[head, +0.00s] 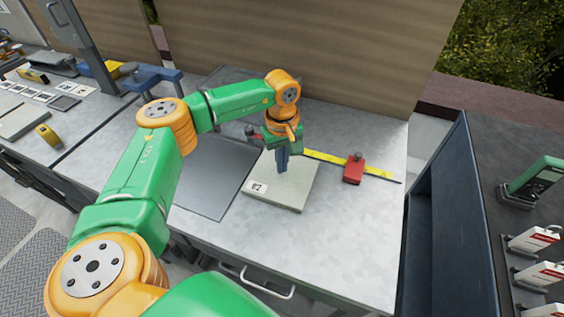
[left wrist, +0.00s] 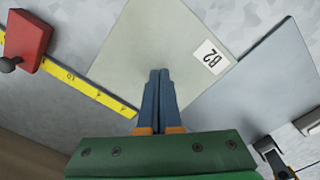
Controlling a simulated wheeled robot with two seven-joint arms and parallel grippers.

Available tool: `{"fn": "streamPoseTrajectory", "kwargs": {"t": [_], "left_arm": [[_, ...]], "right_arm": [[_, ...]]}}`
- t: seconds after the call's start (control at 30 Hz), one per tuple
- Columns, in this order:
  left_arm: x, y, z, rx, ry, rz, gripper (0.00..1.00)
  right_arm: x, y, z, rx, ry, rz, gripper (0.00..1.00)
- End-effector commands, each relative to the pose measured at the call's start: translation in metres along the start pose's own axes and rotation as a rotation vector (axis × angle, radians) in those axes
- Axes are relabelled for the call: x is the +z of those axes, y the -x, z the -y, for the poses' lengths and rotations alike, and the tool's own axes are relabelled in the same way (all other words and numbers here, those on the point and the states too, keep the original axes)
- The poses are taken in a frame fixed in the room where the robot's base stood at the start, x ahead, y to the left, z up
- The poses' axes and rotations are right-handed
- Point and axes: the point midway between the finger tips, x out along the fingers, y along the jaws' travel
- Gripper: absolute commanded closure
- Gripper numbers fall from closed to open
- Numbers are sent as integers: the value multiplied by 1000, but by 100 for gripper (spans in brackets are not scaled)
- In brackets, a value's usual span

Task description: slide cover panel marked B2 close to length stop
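The cover panel (head: 292,192), pale grey-green with a white label, lies flat on the metal bench; the left wrist view shows B2 on the panel (left wrist: 125,60). The red length stop (head: 354,168) with a dark knob sits on the yellow ruler (head: 323,157), right of the panel with a gap between. In the left wrist view the stop (left wrist: 28,40) is at the upper left. My left gripper (head: 282,170) points down over the panel's rear part, its blue fingers together with nothing seen between them. Whether the tips touch the panel is unclear. My right gripper is out of view.
A darker grey plate (head: 212,180) lies beside the panel's left edge. Another red piece (head: 250,131) is partly hidden behind my arm near the ruler's left end. A wooden wall (head: 330,60) stands behind. The bench right of the panel is clear apart from ruler and stop.

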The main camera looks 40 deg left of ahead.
Motion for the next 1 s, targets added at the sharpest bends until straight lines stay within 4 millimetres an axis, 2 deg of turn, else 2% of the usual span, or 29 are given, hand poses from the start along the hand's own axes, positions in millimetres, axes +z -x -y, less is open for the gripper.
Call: {"fn": "streamPoseTrajectory", "kwargs": {"t": [0.77,1.0], "left_arm": [[0,-15,0,0,0,0,100],[9,-15,-8,0,-2,2,100]], "right_arm": [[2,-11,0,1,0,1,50],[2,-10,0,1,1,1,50]]}}
